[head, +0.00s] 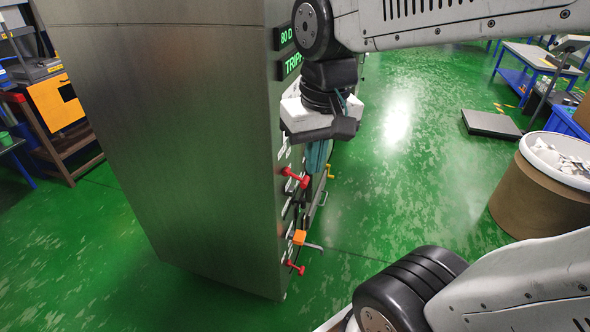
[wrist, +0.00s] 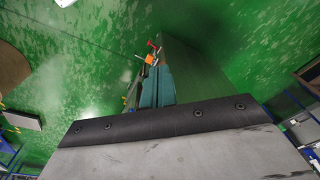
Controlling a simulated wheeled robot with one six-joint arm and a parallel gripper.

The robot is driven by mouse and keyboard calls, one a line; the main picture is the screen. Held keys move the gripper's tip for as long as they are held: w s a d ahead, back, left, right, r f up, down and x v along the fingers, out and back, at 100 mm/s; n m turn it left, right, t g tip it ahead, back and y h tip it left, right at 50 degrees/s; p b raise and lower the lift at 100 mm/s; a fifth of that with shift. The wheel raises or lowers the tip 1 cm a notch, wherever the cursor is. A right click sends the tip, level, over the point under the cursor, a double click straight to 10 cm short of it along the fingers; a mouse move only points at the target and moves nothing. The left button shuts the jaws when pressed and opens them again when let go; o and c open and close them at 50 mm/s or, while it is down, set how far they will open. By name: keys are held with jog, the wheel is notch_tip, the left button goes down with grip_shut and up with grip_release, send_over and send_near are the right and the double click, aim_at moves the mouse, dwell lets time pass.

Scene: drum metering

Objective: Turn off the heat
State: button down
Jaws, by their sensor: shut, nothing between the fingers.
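A tall steel cabinet (head: 170,130) stands left of centre in the head view. Its control face is seen edge-on at its right side. On that face are an upper red lever (head: 294,177), an orange handle (head: 300,238) and a lower red lever (head: 295,267). No readable label shows which one controls the heat. My gripper (head: 317,166) points down beside the face, near the upper red lever, with its teal fingers together and empty. I cannot tell whether it touches anything. In the wrist view, an orange part (wrist: 150,60) shows just beyond the fingertips.
Green displays (head: 291,65) on the cabinet's upper face are partly hidden by my arm. A yellow handle (head: 330,172) is further along the face. A brown drum (head: 545,185) with whitish contents stands at the right. Green floor (head: 420,190) between drum and cabinet is clear.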

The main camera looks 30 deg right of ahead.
jog(key=w+d+f+m, duration=0.1)
jog(key=w+d+m, duration=0.15)
jog(key=w, duration=0.35)
jog(key=w+d+f+m, duration=0.2)
jog(key=w+d, duration=0.2)
jog(key=w, duration=0.2)
jog(key=m, duration=0.4)
send_near(306, 181)
jog(key=shift+y, duration=0.3)
jog(key=f, duration=0.2)
jog(key=w+f, duration=0.1)
jog(key=f, duration=0.3)
jog(key=shift+w+d+f, duration=0.2)
jog(key=shift+w+f, duration=0.05)
jog(key=shift+f, duration=0.1)
jog(key=shift+f, duration=0.65)
jog(key=shift+s+f, duration=0.2)
jog(key=shift+f, duration=0.05)
jog(key=shift+r+g, duration=0.1)
jog(key=shift+g, duration=0.2)
